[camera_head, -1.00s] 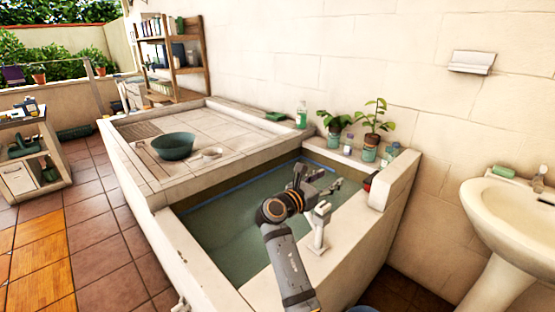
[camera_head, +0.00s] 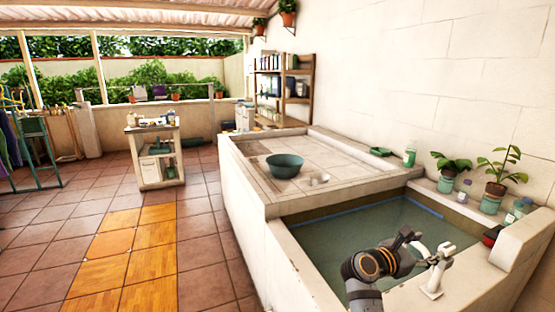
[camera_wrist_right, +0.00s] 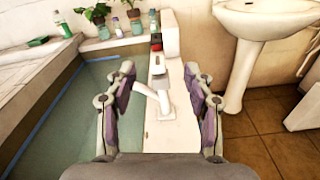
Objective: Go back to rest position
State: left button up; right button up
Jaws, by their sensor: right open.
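My right gripper (camera_head: 420,242) is over the water-filled basin (camera_head: 345,240), beside the white tap (camera_head: 436,274) on its ledge. In the right wrist view its two fingers (camera_wrist_right: 158,72) are spread wide. The tap (camera_wrist_right: 158,100) shows between them, and nothing is held. Whether a finger touches the tap I cannot tell. My left gripper is in neither view.
A green bowl (camera_head: 285,166) and a small pale dish (camera_head: 319,180) stand on the tiled counter. Potted plants (camera_head: 495,180) and bottles line the back ledge. A white sink (camera_wrist_right: 262,20) stands right of the basin. The tiled floor at left is largely open.

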jog(key=s+a+f+m+y, duration=0.1)
jog(key=s+f+m+y, duration=0.4)
jog(key=f, duration=0.4)
jog(key=s+f+m+y, duration=0.3)
jog(key=s+f+m, duration=0.35)
jog(key=f, duration=0.35)
jog(key=s+a+f+m+g+y, duration=0.1)
jog(key=s+a+f+m+y, duration=0.2)
jog(key=s+a, duration=0.4)
jog(key=s+a+f+m+g+y, duration=0.2)
jog(key=s+a+m+y, duration=0.25)
jog(key=s, duration=0.45)
notch_tip(320, 180, down, 21)
jog(key=s+d+m+g+p, duration=0.1)
jog(key=s+d+p, duration=0.1)
jog(key=p, duration=0.3)
pick_arm(q)
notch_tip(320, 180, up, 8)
jog(key=p, duration=0.3)
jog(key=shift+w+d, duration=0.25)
pick_arm(e)
jog(key=s+f, duration=0.6)
jog(key=s, duration=0.3)
jog(key=s+d+f+g, duration=0.1)
jog(key=s+f, duration=0.6)
jog(key=s, duration=0.2)
jog(key=shift+s+d+f, duration=0.2)
jog(key=shift+d+f, duration=0.1)
